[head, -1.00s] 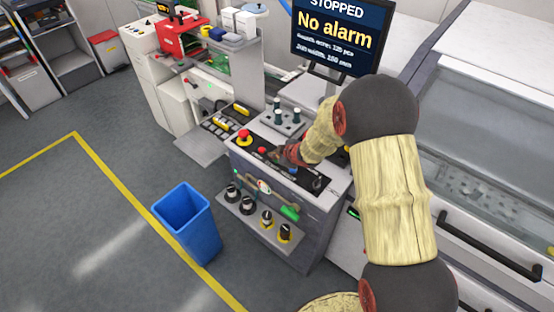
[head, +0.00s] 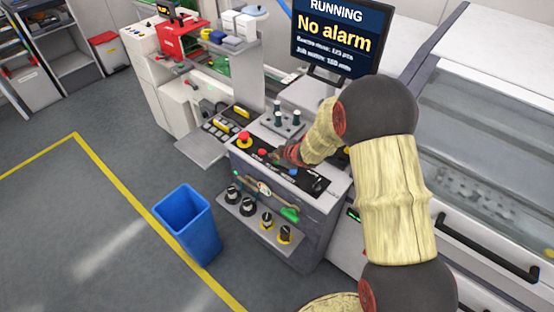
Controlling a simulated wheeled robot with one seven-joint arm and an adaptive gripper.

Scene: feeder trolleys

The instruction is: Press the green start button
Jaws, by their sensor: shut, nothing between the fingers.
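The control panel (head: 246,157) is the dark sloped top front of a grey console in the head view. A red mushroom button (head: 244,138) stands at its left, with a smaller red button (head: 262,152) beside it. My gripper (head: 279,158) is small and dark at the end of my arm, shut and empty, down at the panel just right of the small red button. I cannot make out the green start button; my gripper covers that part of the panel. The monitor (head: 340,38) above reads "RUNNING" and "No alarm".
A blue bin (head: 188,225) stands on the floor at the left. A machine with a black handle (head: 485,247) is at the right.

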